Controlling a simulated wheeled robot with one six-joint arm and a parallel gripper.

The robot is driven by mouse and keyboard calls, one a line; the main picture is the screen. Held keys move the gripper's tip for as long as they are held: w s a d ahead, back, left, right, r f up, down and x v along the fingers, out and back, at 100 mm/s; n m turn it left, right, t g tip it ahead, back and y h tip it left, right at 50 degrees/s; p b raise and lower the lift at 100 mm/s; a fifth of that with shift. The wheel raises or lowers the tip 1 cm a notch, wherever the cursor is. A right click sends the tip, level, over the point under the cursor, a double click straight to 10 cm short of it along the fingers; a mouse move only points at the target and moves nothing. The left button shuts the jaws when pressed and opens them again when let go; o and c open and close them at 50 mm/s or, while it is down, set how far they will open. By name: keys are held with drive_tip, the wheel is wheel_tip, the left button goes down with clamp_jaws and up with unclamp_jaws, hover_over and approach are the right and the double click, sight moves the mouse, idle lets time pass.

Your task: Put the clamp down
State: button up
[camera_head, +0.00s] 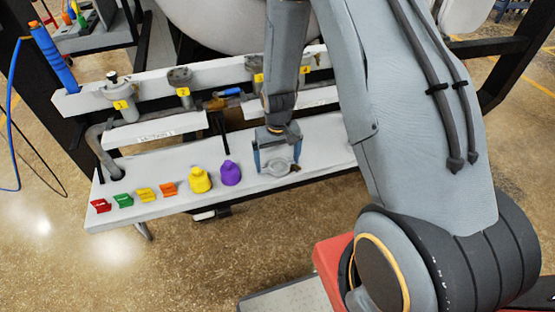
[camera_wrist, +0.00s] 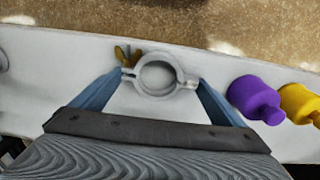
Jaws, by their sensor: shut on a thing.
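The clamp (camera_wrist: 159,75) is a light grey ring with a brass-coloured wing nut (camera_wrist: 127,55) on its left side in the wrist view. My gripper (camera_wrist: 153,82) has its two blue fingers on either side of the clamp and is shut on it. In the head view the clamp (camera_head: 277,169) shows between the fingers of my gripper (camera_head: 277,158), low over the white bench (camera_head: 130,205). I cannot tell whether the clamp touches the bench surface.
A purple bottle-shaped piece (camera_head: 231,173) and a yellow one (camera_head: 199,180) stand left of the gripper. Several small coloured tags (camera_head: 145,195) lie farther left. Behind is a rail with numbered grey fittings (camera_head: 121,97). The bench front near the clamp looks clear.

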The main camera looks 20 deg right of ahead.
drive_tip(key=shift+f, duration=0.1)
drive_tip(key=o, duration=0.8)
drive_tip(key=shift+c, duration=0.2)
wheel_tip(320, 180, up, 11)
drive_tip(key=b, duration=0.2)
drive_tip(key=s+r, duration=0.5)
drive_tip(key=s, duration=0.3)
drive_tip(key=s+r, duration=0.6)
drive_tip(key=s, duration=0.3)
drive_tip(key=shift+s, duration=0.15)
drive_tip(key=shift+a, duration=0.1)
